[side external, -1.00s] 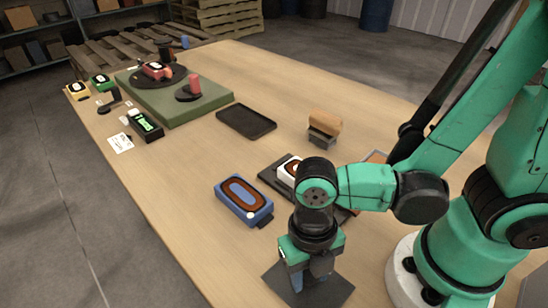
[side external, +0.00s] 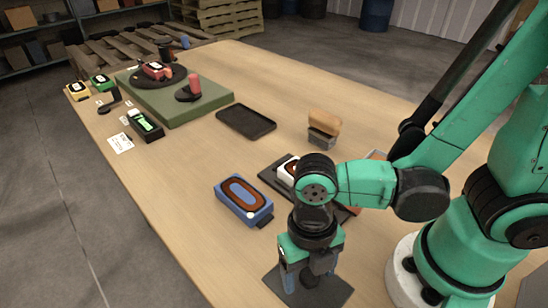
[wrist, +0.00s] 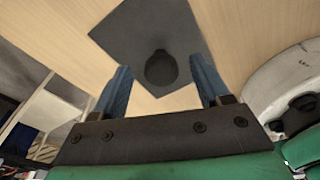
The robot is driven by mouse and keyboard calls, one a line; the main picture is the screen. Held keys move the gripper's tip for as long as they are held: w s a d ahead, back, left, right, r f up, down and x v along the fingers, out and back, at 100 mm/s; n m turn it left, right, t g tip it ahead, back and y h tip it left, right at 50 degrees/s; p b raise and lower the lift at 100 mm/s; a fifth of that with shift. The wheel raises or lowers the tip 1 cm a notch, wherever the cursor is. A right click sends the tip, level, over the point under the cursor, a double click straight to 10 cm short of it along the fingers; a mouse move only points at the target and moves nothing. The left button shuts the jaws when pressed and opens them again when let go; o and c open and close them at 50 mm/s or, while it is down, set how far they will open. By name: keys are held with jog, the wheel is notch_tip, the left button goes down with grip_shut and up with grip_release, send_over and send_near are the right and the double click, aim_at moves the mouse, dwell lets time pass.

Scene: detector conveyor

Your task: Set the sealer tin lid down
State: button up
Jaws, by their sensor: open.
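The dark round lid (wrist: 161,69) sits on a dark grey square mat (wrist: 125,35) in the wrist view, between my two blue fingers and apart from both. In the side external view my gripper (side external: 310,280) is low over the same mat (side external: 333,293), near the table's front edge. Its fingers are spread, one to each side of a small dark piece (side external: 309,281) that appears to be the lid. My gripper's body hides part of it, and its exact shape is hard to make out.
A blue device (side external: 259,213) with a brown oval top lies left of my gripper. A dark tray with a white device (side external: 284,167) is partly behind my arm. An empty black tray (side external: 246,121) and a tan-topped block (side external: 324,125) stand farther back. A green platform (side external: 178,108) is at the far left.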

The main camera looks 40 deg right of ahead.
notch_tip(320, 180, up, 11)
jog(key=w, duration=0.1)
jog(key=w+d+m+t, duration=0.4)
jog(key=w+d+m, duration=0.1)
jog(key=m, duration=1)
jog(key=w+d+m+t, duration=0.4)
jog(key=d+m, duration=0.4)
jog(key=m, duration=0.8)
jog(key=shift+w+r+h, duration=0.3)
jog(key=shift+w+r, duration=0.15)
jog(key=shift+w, duration=0.3)
